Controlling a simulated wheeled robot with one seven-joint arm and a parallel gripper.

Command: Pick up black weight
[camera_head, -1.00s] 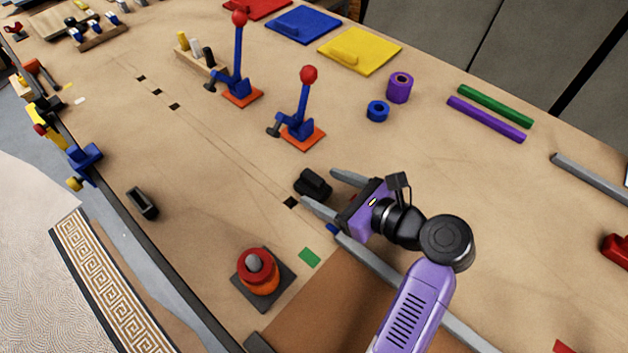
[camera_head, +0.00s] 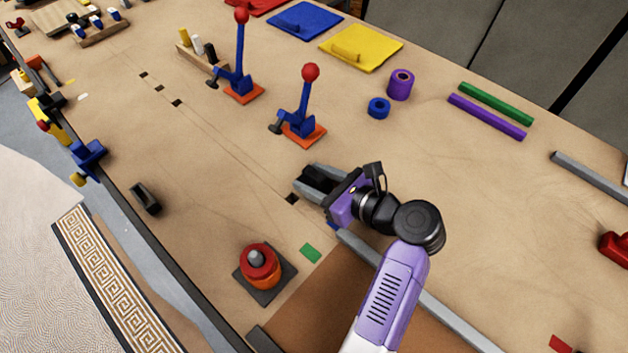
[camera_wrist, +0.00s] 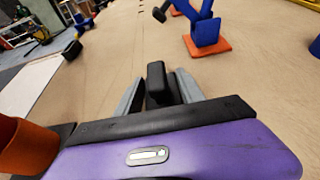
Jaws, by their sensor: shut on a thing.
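The black weight (camera_head: 316,179) lies on the table between the two grey fingers of my gripper (camera_head: 308,184), in the middle of the head view. The fingers are shut on it. In the wrist view the black weight (camera_wrist: 157,82) stands up between the fingers of my gripper (camera_wrist: 158,95), one on each side. The fingers hide part of the weight in the head view. I cannot tell whether it is clear of the table.
Blue toggle clamps (camera_head: 301,122) on orange bases stand behind my gripper. A red and orange stacked piece (camera_head: 260,268) on a dark plate is at the front. A black block (camera_head: 145,198) lies left. A grey bar (camera_head: 440,300) runs beside my arm. Table around the weight is clear.

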